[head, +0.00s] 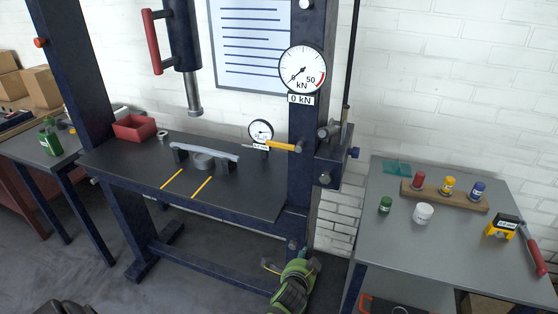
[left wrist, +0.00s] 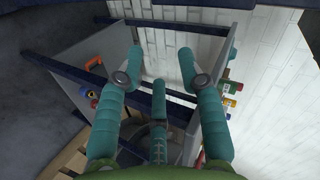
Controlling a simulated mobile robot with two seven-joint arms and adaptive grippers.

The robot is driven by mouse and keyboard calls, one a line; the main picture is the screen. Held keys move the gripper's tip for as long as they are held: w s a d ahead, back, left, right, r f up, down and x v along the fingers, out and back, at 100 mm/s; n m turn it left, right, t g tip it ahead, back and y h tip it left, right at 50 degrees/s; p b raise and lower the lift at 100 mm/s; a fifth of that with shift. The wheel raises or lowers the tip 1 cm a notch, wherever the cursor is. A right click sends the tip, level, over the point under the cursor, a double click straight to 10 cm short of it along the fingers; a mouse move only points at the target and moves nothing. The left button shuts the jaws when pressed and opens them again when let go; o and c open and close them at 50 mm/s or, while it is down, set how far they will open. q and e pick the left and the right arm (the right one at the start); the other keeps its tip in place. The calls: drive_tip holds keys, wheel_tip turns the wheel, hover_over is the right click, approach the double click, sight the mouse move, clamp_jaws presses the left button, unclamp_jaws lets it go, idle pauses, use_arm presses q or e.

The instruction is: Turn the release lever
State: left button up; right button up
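The yellow-handled lever (head: 283,146), which looks like the release lever, sticks out to the left from the press's right column, below the round force gauge (head: 302,70). Nothing touches it. My left gripper (head: 301,264) is low at the bottom centre of the head view, well below the lever and near the column's foot. In the left wrist view its teal fingers (left wrist: 161,70) are spread apart with nothing between them. The lever cannot be made out in that view. My right gripper is not in view.
The press bed (head: 240,200) carries a grey bar on supports (head: 205,150), a small dial (head: 261,131) and a red bin (head: 134,128). A side table (head: 460,250) with jars stands on the right. Open air lies before the lever.

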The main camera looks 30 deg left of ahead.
use_arm(q)
drive_tip(key=w+a+r+t+y, duration=0.1)
drive_tip(key=w+a+r+y, duration=0.15)
drive_tip(key=r, duration=0.65)
drive_tip(key=w+a+r+t+y, duration=0.1)
drive_tip(key=a+r, duration=0.2)
drive_tip(key=r, duration=0.5)
drive_tip(key=y, duration=0.3)
approach(278, 147)
drive_tip(key=w+a+f, duration=0.1)
drive_tip(key=w+f, duration=0.1)
drive_tip(key=shift+t+y, duration=0.35)
drive_tip(key=shift+t, duration=0.05)
drive_tip(key=x, duration=0.2)
drive_tip(key=p+x, duration=0.1)
drive_tip(key=x, duration=0.1)
drive_tip(key=r+x, duration=0.1)
drive_tip(key=x, duration=0.1)
drive_tip(key=shift+s+a, duration=0.15)
drive_tip(key=shift+w+a, duration=0.3)
drive_tip(key=shift+w, duration=0.15)
clamp_jaws()
